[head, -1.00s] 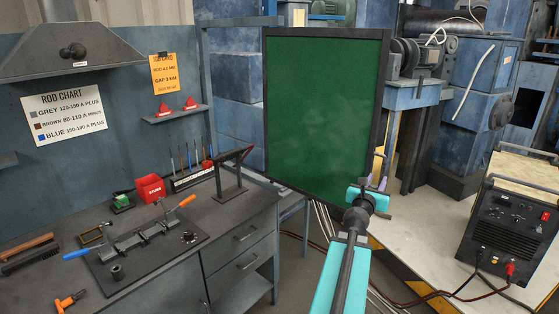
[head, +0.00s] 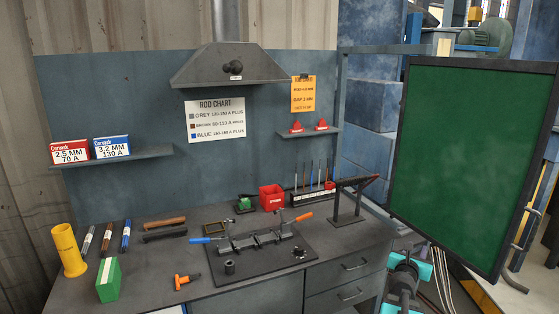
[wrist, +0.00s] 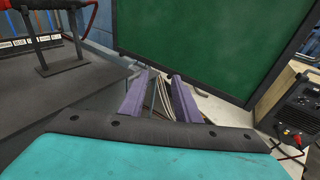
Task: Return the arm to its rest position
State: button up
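My gripper (wrist: 158,86) shows in the wrist view as two purple fingers standing apart, with nothing between them. It is in front of the green screen, past the right edge of the workbench. In the head view, the cyan and dark parts of my arm (head: 405,272) show at the lower right, below the green screen. The fingers cannot be made out there.
The green screen (head: 470,165) in a dark frame stands right of the workbench (head: 215,303). A dark stand (head: 348,203) is near the bench's right edge; it also shows in the wrist view (wrist: 68,66). A welding machine (wrist: 297,108) stands at the right.

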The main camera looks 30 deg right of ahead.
jog(key=w+a+f+t+y, duration=0.1)
jog(key=w+a+f+y, duration=0.1)
jog(key=w+a+f, duration=0.75)
jog(key=w+a+f+m+g+y+b, duration=0.25)
jog(key=a+f+y, duration=0.25)
jog(key=a+f, duration=2.1)
jog(key=s+a+f+m+g+y+b, duration=0.1)
jog(key=s+a+f+m+g+y, duration=0.4)
jog(key=s+a+f, duration=1.2)
jog(key=s+a+r+m+g+y, duration=0.1)
jog(key=s+a+m+g+y, duration=0.1)
jog(key=s+a+m+g, duration=0.5)
jog(key=s+a+m, duration=0.3)
jog(key=s+m, duration=0.4)
jog(key=m, duration=0.2)
jog(key=shift+a+r, duration=0.2)
jog(key=shift+a, duration=0.2)
